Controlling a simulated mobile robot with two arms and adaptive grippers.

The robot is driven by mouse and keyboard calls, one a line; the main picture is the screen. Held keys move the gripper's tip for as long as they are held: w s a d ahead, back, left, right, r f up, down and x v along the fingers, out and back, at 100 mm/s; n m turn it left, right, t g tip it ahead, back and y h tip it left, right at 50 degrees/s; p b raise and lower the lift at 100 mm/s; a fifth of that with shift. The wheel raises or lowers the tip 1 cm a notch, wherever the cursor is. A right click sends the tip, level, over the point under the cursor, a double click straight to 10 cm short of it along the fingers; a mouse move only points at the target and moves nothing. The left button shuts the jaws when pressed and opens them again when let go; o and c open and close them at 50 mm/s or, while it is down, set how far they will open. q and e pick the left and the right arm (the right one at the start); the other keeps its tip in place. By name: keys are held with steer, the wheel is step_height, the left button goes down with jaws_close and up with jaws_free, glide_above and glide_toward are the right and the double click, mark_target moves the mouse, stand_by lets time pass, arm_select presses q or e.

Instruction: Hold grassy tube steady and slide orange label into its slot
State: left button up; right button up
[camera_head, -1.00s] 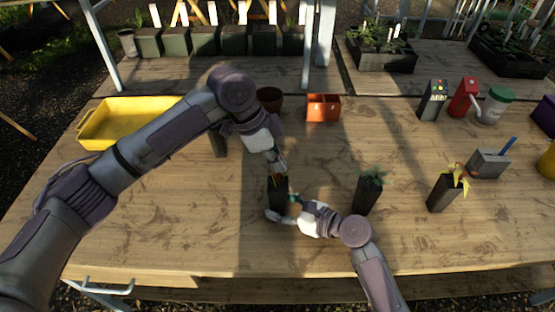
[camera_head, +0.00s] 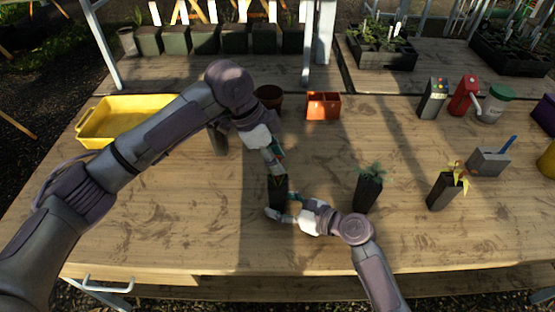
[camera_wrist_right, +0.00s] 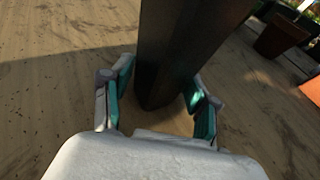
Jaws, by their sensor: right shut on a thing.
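The dark square tube (camera_head: 278,192), taken as the grassy tube, stands upright at the middle front of the table. My right gripper (camera_head: 284,213) is shut around its lower part. In the right wrist view the tube (camera_wrist_right: 180,50) rises between the two teal-padded fingers of that gripper (camera_wrist_right: 160,108). My left gripper (camera_head: 278,168) points down at the tube's top from above. It hides the tube's mouth and its plant. Its fingertips are too small to show whether they are apart. I cannot make out the orange label for sure.
A tube with a feathery plant (camera_head: 368,192) and one with yellow leaves (camera_head: 444,190) stand to the right.

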arm_select(q)
steer(key=v, duration=1.1)
arm_select(e)
steer(key=o, duration=0.9)
steer(key=shift+o, duration=0.2)
steer(key=v, duration=1.2)
steer(key=shift+r, duration=0.1)
steer(key=shift+s, duration=0.1)
